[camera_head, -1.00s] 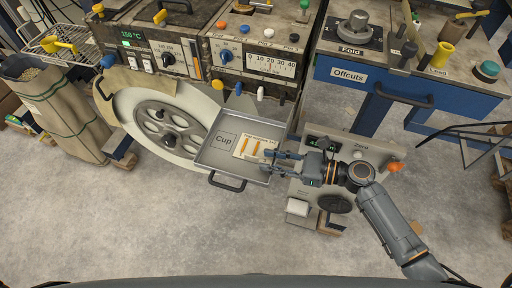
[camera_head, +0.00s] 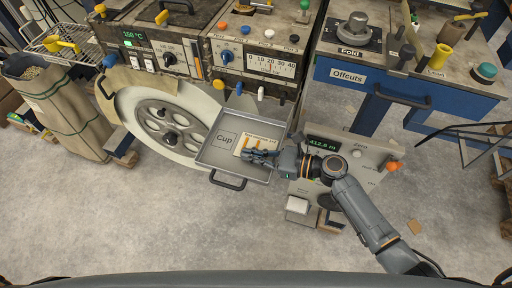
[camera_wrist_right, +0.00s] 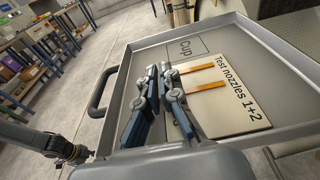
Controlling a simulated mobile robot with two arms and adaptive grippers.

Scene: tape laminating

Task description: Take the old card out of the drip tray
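The old card (camera_head: 258,136), cream with two orange strips and printed "Test nozzles 1+2", lies in the grey drip tray (camera_head: 215,157) beside the word "Cup". My right gripper (camera_head: 250,155) is over the tray, at the card's near edge. In the right wrist view its fingers (camera_wrist_right: 163,105) stand apart with a narrow gap, and the right finger overlaps the edge of the card (camera_wrist_right: 222,92). I cannot tell whether they touch the card. What looks like my left arm shows at the lower left of that view; its gripper is too unclear to read.
The tray's handle (camera_head: 228,182) sticks out in front. A large pale wheel (camera_head: 165,125) stands left of the tray, and a box with a green display (camera_head: 323,144) stands to the right under my arm. The concrete floor in front is mostly clear.

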